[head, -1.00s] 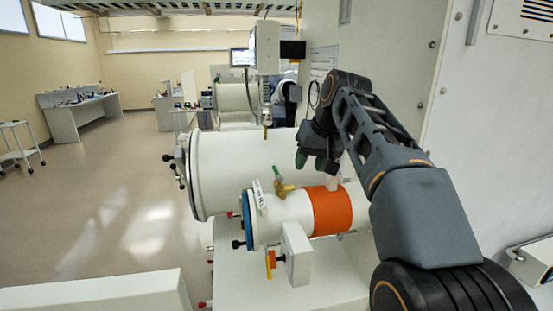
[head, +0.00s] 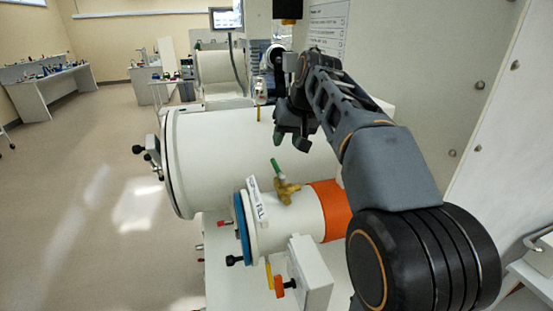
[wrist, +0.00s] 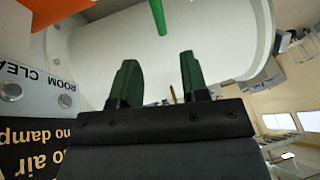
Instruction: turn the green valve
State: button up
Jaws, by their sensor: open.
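The green valve handle (head: 275,167) sticks up at a tilt from a brass valve body (head: 286,190) on top of the small white cylinder, beside a label reading FILL (head: 257,200). In the wrist view the green handle (wrist: 158,15) shows at the top edge, beyond and between the fingers. My gripper (head: 293,140) is above and slightly right of the handle, apart from it. In the wrist view my gripper (wrist: 155,80) has its two green-padded fingers spread with nothing between them.
The large white cylinder (head: 225,145) lies behind the valve. An orange band (head: 330,208) wraps the small cylinder right of the valve. A white box with an orange knob (head: 310,270) stands in front. A wall panel (head: 430,90) rises at the right. The floor at left is open.

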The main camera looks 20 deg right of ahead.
aim_at(276, 163)
jog(key=p+x, duration=0.1)
jog(key=x, duration=0.8)
grip_shut()
dwell(0.4)
